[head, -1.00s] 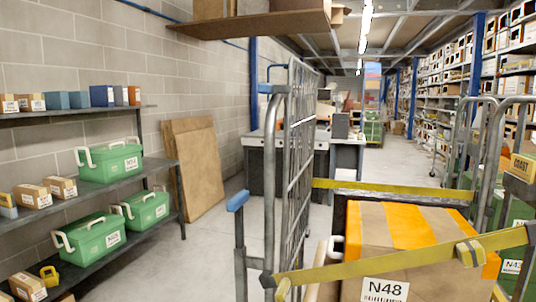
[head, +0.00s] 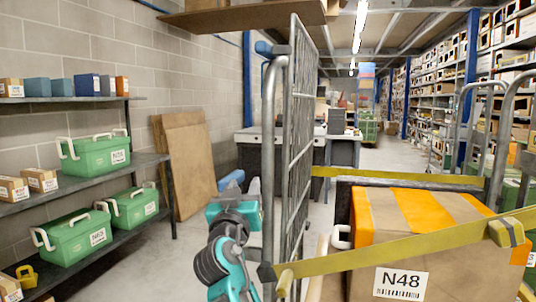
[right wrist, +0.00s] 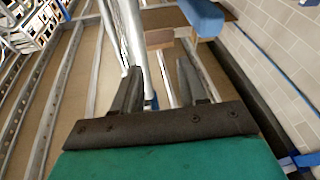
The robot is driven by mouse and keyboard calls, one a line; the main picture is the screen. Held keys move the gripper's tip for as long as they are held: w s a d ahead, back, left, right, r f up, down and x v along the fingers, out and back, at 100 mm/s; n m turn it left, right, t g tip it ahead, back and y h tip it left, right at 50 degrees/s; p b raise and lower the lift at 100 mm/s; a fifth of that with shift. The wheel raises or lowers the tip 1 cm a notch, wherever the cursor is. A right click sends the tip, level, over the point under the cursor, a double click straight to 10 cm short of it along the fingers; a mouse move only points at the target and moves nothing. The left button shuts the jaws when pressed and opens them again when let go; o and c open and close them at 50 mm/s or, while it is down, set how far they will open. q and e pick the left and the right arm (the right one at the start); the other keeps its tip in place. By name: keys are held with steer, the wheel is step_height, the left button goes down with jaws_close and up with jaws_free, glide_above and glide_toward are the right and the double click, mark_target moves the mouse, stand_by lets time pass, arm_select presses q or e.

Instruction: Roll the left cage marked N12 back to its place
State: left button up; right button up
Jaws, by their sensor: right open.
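A roll cage (head: 300,140) with grey tube uprights and a mesh side stands close in front of me in the head view. It holds a cardboard box labelled N48 (head: 420,245) with orange bands, behind yellow straps. No N12 mark is readable. A grey tube (right wrist: 131,35) and a blue handle (right wrist: 203,15) lie beyond the fingertips. My left gripper is out of view.
A shelf with green boxes (head: 95,155) lines the left wall. Brown boards (head: 185,165) lean on the wall behind it. A desk (head: 345,150) stands beyond the cage. More cages (head: 470,125) stand at right. Open floor (head: 400,155) runs down the aisle.

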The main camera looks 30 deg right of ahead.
mark_target(267, 131)
step_height(267, 131, up, 7)
steer(key=s+d+m+g+h, duration=0.1)
steer(key=d+m+g+h, duration=0.1)
steer(key=m+h, duration=0.2)
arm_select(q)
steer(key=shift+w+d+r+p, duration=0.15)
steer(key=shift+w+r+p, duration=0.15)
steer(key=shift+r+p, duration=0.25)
arm_select(e)
steer(key=shift+n, duration=0.3)
steer(key=x, duration=1.2)
steer(key=shift+w+a, duration=0.15)
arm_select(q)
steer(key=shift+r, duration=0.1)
arm_select(e)
steer(key=shift+y, duration=0.3)
jaws_close()
